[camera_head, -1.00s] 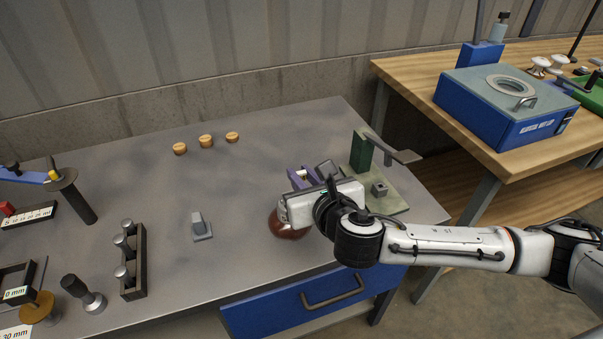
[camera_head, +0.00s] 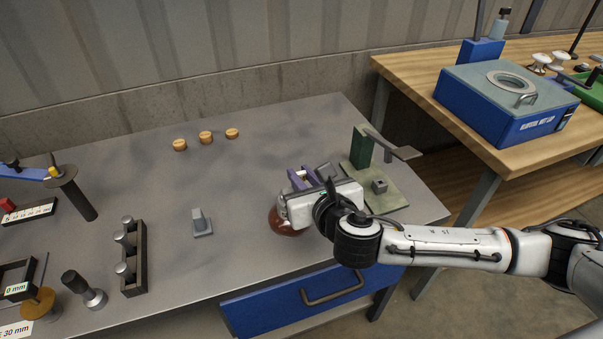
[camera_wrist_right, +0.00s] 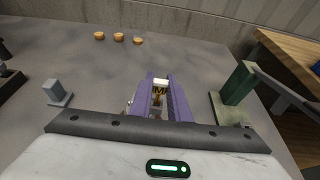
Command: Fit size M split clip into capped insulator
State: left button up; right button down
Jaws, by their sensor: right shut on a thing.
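My right gripper (camera_head: 302,178) hangs low over the front right part of the grey table. A pale block shows at the fingertips. A glossy red-brown rounded body (camera_head: 285,222), perhaps the capped insulator, sits beneath the gripper, mostly hidden by it. I cannot tell whether the clip touches it. My left gripper is out of view.
A green lever press (camera_head: 362,147) stands just right of the gripper. A small grey stand (camera_head: 201,224) is to the left, and a dark rack (camera_head: 134,258) lies farther left. Three tan round pieces (camera_head: 206,138) sit at the back. The middle of the table (camera_head: 240,175) is clear.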

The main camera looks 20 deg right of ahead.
jog(key=shift+s+f+b, duration=0.1)
jog(key=shift+f+b, duration=0.2)
jog(key=shift+f, duration=0.9)
jog(key=c, duration=1.6)
grip_release()
jog(key=shift+f, duration=0.1)
jog(key=shift+s, duration=0.1)
jog(key=v, duration=1)
jog(key=shift+r, duration=0.4)
